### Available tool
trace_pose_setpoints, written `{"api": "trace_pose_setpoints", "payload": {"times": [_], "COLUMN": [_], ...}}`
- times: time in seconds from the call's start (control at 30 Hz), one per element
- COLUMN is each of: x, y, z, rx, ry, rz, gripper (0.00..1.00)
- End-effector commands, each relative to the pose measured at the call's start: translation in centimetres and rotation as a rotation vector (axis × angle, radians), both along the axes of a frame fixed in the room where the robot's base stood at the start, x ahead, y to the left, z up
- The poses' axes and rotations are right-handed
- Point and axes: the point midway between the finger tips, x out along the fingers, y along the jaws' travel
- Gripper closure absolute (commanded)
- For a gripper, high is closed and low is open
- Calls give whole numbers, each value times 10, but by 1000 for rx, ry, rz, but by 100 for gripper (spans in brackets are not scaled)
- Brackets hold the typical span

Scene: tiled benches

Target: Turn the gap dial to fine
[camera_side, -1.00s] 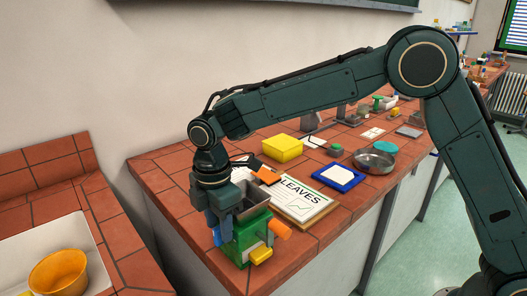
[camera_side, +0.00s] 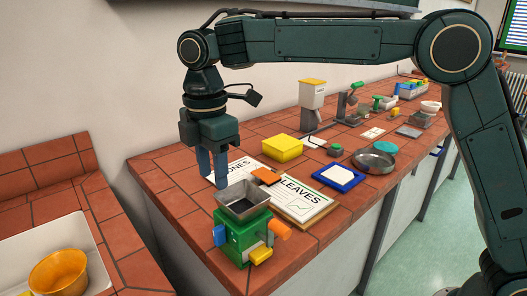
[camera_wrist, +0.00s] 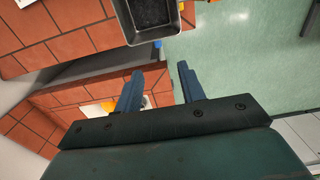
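A green box-shaped mill (camera_side: 243,236) stands at the near corner of the tiled bench, with a grey metal hopper (camera_side: 243,200) on top. A blue part (camera_side: 220,236) sticks out at its left, an orange cylinder (camera_side: 279,229) at its right and a yellow piece (camera_side: 261,254) at its lower front. I cannot tell which of these is the gap dial or read its setting. My gripper (camera_side: 213,180) hangs above and behind the mill, apart from it. Its blue fingers stand apart and empty in the wrist view (camera_wrist: 160,88), which also shows the hopper (camera_wrist: 155,14).
Cards marked LEAVES (camera_side: 304,196) and "...ONES" (camera_side: 238,171) lie behind the mill with an orange block (camera_side: 266,176). A yellow box (camera_side: 283,148), blue tray (camera_side: 338,178) and metal bowl (camera_side: 374,160) stand farther along. A sink with an orange bowl (camera_side: 58,274) is at left.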

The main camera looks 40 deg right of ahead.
Motion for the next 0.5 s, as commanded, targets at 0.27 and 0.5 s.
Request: {"api": "trace_pose_setpoints", "payload": {"times": [0.27, 0.5], "x": [0, 5], "y": [0, -1], "z": [4, 3], "rx": [0, 0], "ry": [1, -6], "rz": [0, -5], "gripper": [60, 64]}}
